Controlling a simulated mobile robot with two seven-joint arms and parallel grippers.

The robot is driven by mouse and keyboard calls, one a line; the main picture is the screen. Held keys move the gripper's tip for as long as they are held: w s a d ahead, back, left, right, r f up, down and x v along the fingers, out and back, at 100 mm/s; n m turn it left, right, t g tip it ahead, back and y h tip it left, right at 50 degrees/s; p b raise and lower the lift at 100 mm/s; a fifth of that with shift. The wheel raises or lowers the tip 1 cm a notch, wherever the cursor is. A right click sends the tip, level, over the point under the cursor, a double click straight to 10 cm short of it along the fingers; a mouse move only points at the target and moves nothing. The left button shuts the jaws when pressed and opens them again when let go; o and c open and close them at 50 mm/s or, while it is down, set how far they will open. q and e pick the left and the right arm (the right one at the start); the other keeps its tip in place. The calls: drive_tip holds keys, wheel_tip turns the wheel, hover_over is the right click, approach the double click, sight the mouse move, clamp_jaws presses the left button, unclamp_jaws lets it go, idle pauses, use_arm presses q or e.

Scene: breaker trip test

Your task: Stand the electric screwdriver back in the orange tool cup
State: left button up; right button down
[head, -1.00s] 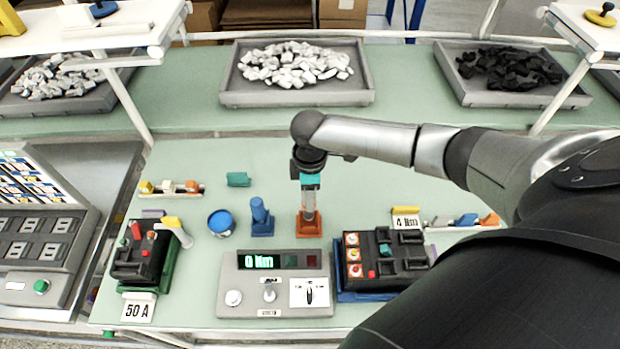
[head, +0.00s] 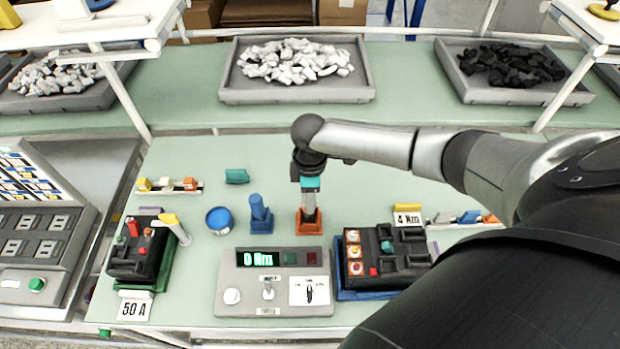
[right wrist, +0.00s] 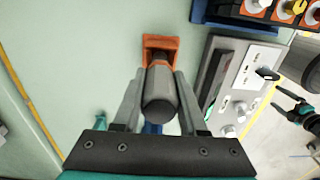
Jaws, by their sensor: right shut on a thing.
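The electric screwdriver (right wrist: 160,98) is a dark grey cylinder in the right wrist view. My right gripper (right wrist: 161,80) is shut on it, one finger on each side. The orange tool cup (right wrist: 160,43) is at the screwdriver's far end. In the head view, my right gripper (head: 309,186) is directly above the orange cup (head: 309,225), with the screwdriver (head: 309,207) upright between them. Its lower end is at the cup's mouth and seems to be inside; the depth is hidden. A dark gripper, apparently my left one (right wrist: 292,106), shows small at the right wrist view's edge.
A blue holder (head: 260,215) stands just left of the cup, with a blue tin (head: 219,221) beyond. A grey test panel (head: 275,290) lies in front, a black breaker unit (head: 385,258) to the right and another (head: 140,250) to the left. Behind the cup, the mat is mostly clear.

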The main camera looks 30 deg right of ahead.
drive_tip(key=shift+f+b, duration=0.9)
drive_tip(key=shift+f, duration=0.5)
drive_tip(key=shift+c, duration=1.9)
unclamp_jaws()
wheel_tip(320, 180, up, 15)
drive_tip(key=shift+r+p, duration=0.15)
drive_tip(key=shift+p, duration=0.4)
